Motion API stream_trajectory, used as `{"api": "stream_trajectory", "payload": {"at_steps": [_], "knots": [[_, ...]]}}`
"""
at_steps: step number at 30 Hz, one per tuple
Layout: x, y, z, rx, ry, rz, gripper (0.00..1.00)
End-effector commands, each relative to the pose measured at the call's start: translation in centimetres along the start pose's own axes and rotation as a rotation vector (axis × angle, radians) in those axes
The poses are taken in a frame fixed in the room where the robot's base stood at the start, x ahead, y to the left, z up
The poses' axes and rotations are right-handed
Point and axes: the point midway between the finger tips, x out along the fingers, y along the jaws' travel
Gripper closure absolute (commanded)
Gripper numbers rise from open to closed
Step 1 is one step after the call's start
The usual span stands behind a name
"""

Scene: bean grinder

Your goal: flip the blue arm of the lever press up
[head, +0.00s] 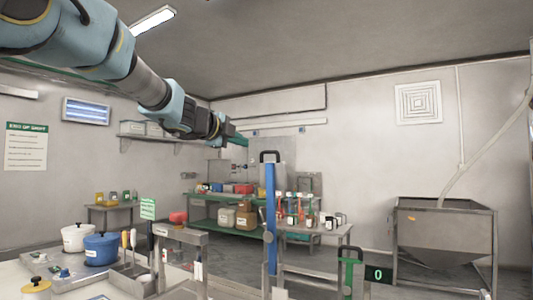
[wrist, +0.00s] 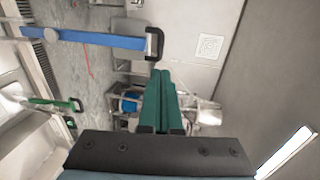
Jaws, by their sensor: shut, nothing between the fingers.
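The blue arm (head: 270,215) of the lever press stands upright in the head view, with a black loop handle (head: 269,156) at its top. The wrist view, turned on its side, also shows the blue arm (wrist: 95,39) and its handle (wrist: 155,44). My gripper (head: 242,141) is raised, just left of and slightly above the handle in the head view. In the wrist view its green fingers (wrist: 162,75) are shut together and empty. They appear apart from the handle, with a small gap in the picture. The depth between them is hard to tell.
A shorter green lever (head: 347,270) with a black handle stands at the lower right, beside a green counter display (head: 376,275). A blue bucket (head: 102,249) and a white bucket (head: 75,238) stand at the left. A metal hopper (head: 445,232) is at the right. Air around the handle looks clear.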

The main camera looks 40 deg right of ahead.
Motion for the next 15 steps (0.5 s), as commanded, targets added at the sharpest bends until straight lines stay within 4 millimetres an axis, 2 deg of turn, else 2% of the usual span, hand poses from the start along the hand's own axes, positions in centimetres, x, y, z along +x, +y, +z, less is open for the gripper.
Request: {"api": "stream_trajectory", "payload": {"at_steps": [9, 15], "knots": [[6.4, -0.2, 0.0, -0.003, 0.000, 0.001, 1.00], [10.0, -0.3, 0.0, -0.004, -0.002, 0.000, 1.00]]}}
